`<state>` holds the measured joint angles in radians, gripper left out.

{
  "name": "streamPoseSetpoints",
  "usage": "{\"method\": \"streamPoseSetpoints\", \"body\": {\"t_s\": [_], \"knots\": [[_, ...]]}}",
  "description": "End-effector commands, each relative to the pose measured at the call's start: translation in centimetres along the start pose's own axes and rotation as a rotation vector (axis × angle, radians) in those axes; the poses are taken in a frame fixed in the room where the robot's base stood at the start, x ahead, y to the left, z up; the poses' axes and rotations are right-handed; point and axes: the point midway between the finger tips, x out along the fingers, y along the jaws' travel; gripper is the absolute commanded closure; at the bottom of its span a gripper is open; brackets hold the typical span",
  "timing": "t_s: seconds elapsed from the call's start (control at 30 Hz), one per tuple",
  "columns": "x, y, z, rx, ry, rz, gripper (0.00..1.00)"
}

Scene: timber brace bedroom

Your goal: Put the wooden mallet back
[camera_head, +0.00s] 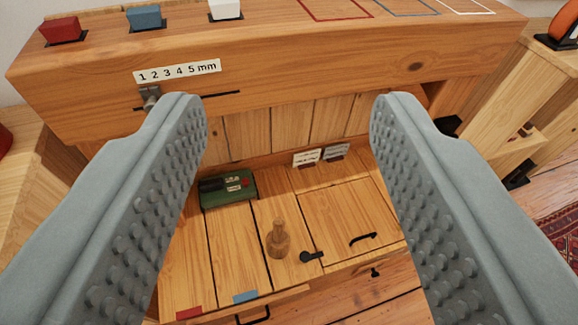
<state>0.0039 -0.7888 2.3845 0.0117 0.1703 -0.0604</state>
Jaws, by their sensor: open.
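A small turned wooden piece (278,240), which looks like the wooden mallet, stands upright on the low wooden bench top (235,245). Its wide end is down and its narrow end is up. It stands apart from my gripper (288,105), whose two grey studded fingers are spread wide at the left and right of the view. Nothing is between the fingers; the mallet shows beyond them, below the middle of the picture. I cannot tell which place is marked for the mallet.
A thick timber beam (320,75) crosses above the bench, carrying red (60,30), blue (145,17) and white (224,8) blocks. A green box (228,190) sits left behind the mallet. A lid with a black handle (363,239) and a black latch (311,257) lie right.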

Motion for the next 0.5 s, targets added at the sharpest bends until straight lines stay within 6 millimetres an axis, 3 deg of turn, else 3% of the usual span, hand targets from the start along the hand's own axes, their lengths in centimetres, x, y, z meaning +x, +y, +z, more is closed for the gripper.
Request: {"method": "streamPoseSetpoints", "body": {"t_s": [0.1, 0.2, 0.5], "knots": [[-3.0, 0.0, -1.5, 0.024, 0.079, 0.002, 0.50], [-4.6, 0.0, -2.2, 0.038, 0.120, 0.002, 0.50], [-5.6, 0.0, -2.6, 0.049, 0.148, 0.002, 0.50]]}}
